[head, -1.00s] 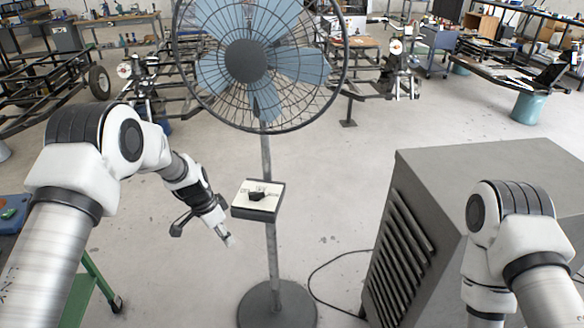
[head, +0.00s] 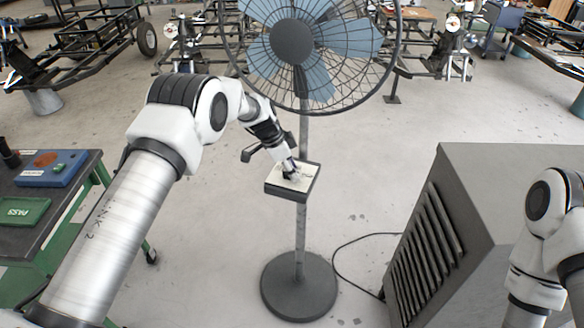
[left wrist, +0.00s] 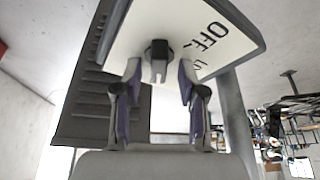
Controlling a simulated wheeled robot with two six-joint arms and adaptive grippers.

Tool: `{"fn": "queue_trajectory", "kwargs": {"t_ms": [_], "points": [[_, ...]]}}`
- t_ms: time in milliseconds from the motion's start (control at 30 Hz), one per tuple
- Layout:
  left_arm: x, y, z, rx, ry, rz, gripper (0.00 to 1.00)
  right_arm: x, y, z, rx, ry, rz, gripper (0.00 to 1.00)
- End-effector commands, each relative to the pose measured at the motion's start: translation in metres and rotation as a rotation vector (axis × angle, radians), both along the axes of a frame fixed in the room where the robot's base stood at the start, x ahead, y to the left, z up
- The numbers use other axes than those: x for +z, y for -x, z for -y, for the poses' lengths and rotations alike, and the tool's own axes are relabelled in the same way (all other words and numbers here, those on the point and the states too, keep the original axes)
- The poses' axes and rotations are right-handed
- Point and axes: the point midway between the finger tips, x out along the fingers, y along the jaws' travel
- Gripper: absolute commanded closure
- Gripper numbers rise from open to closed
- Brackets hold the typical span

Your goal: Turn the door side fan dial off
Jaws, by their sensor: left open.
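The fan's control box (head: 306,184) is a dark box with a white face, mounted on the pole below the fan (head: 292,42). My left gripper (head: 289,172) is over the box's face and hides most of the dial in the head view. In the left wrist view, the black dial (left wrist: 158,50) stands on the white panel (left wrist: 165,20), with OFF printed to its right. My left gripper (left wrist: 160,78) is open, with one finger on each side of the dial, near its lower end. I cannot tell whether they touch it. My right gripper is out of view.
A grey slatted cabinet (head: 500,190) stands right of the fan, with a black cable (head: 345,262) on the floor between them. A green-framed cart (head: 60,215) with blue and green boxes is at the left. Vehicle frames stand behind.

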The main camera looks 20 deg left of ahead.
Motion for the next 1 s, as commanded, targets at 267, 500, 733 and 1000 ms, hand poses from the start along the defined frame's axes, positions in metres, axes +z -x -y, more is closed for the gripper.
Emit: {"fn": "queue_trajectory", "kwargs": {"t_ms": [267, 500, 733, 1000], "points": [[0.000, 0.000, 0.000, 0.000, 0.000, -0.001, 1.00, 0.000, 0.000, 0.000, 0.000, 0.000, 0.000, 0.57], [-0.001, 0.001, 0.000, 0.008, 0.000, -0.002, 1.00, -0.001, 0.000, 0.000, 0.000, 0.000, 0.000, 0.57], [-0.002, 0.001, 0.000, 0.073, -0.001, -0.003, 1.00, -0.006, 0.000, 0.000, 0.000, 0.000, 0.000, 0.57], [-0.003, 0.001, 0.000, 0.255, -0.002, -0.004, 1.00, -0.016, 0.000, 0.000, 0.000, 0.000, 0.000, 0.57]]}}
